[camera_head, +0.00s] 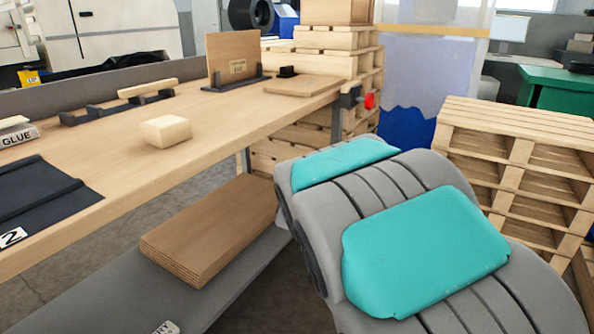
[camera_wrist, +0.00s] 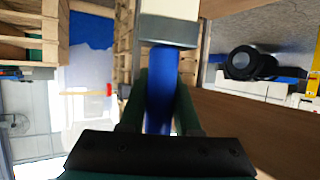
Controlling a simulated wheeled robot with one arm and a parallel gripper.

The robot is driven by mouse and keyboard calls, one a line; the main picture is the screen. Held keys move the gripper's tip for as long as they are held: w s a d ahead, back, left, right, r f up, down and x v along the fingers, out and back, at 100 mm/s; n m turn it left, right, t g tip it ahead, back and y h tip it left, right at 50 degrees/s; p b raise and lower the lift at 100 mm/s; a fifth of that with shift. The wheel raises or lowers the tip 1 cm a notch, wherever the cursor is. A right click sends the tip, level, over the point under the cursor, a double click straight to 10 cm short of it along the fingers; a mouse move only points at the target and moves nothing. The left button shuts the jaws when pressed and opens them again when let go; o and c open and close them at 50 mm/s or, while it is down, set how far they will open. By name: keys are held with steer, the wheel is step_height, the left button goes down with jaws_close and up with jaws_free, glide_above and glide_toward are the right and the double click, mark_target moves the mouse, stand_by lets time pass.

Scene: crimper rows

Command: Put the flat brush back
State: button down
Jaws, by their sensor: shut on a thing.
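The flat brush shows in the wrist view, with a blue handle (camera_wrist: 162,85), a grey metal band (camera_wrist: 167,31) and a pale head at the top edge. My gripper (camera_wrist: 161,100) is shut on the blue handle, with one dark finger on each side. The head points away from my gripper, and its far end is cut off by the frame. Neither the brush nor my gripper shows in the head view.
The wooden workbench (camera_head: 225,112) carries a black mat (camera_head: 40,200) marked 2, a GLUE label (camera_head: 19,137), a black rack (camera_head: 105,110), a pale block (camera_head: 166,131) and an upright board (camera_head: 234,57). Stacked pallets (camera_head: 520,160) stand at right. Bare benchtop surrounds the block.

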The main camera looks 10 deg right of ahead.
steer(key=f, duration=0.1)
steer(key=d+f+h, duration=0.1)
steer(key=f+m, duration=0.1)
steer(key=shift+d, duration=0.3)
steer(key=shift+w+r, duration=0.1)
steer(key=shift+w, duration=0.05)
stand_by(0.3)
